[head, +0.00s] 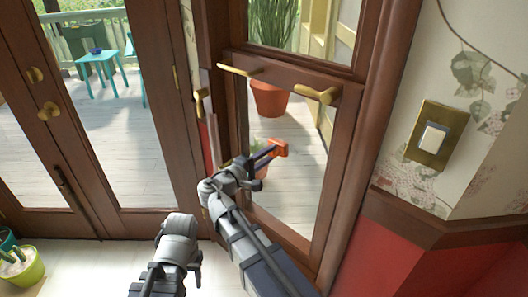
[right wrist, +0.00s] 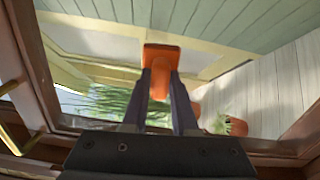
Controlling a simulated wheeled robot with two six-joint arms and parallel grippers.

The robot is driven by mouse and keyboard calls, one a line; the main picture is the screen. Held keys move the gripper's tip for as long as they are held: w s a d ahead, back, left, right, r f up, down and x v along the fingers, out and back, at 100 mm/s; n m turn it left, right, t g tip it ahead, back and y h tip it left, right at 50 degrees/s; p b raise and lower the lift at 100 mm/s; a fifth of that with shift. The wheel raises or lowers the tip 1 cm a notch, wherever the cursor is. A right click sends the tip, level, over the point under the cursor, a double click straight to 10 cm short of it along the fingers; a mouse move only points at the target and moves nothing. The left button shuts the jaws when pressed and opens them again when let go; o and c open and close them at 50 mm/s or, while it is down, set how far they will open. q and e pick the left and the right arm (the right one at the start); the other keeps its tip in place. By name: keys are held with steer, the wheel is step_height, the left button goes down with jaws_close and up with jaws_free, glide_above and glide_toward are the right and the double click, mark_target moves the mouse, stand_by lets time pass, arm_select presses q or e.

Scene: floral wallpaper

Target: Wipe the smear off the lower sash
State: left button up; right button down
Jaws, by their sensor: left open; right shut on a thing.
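The lower sash (head: 341,150) is a brown wooden frame around clear glass, with two brass handles on its top rail. I cannot make out a smear on the glass. My right gripper (head: 262,158) is in front of the lower left part of this glass. It is shut on an orange wiping block (head: 277,147). In the right wrist view the orange block (right wrist: 162,57) sits between the fingertips (right wrist: 161,85), with the glass around it. I cannot tell whether the block touches the glass. Part of my left arm shows at the bottom of the head view, but its fingers do not.
Brass handles (head: 318,95) stick out from the sash's top rail. Brown glazed doors (head: 95,110) stand at the left, and a plant in a green pot (head: 25,268) at the lower left. A light switch (head: 434,137) is on the right wall. Potted plants stand beyond the glass.

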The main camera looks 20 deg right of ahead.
steer(key=shift+s+d, duration=0.3)
steer(key=shift+s, duration=0.25)
steer(key=shift+s+d, duration=0.4)
steer(key=shift+s, duration=0.35)
steer(key=shift+s+d, duration=0.4)
steer(key=shift+s, duration=0.3)
steer(key=shift+s+d, duration=0.1)
steer(key=shift+s+d, duration=0.4)
steer(key=shift+s, duration=0.3)
steer(key=shift+s+d, duration=0.4)
steer(key=shift+s, duration=0.3)
steer(key=shift+a, duration=0.1)
steer(key=shift+w+a, duration=0.45)
steer(key=shift+w, duration=0.3)
steer(key=shift+w+a, duration=0.45)
steer(key=shift+w, duration=0.3)
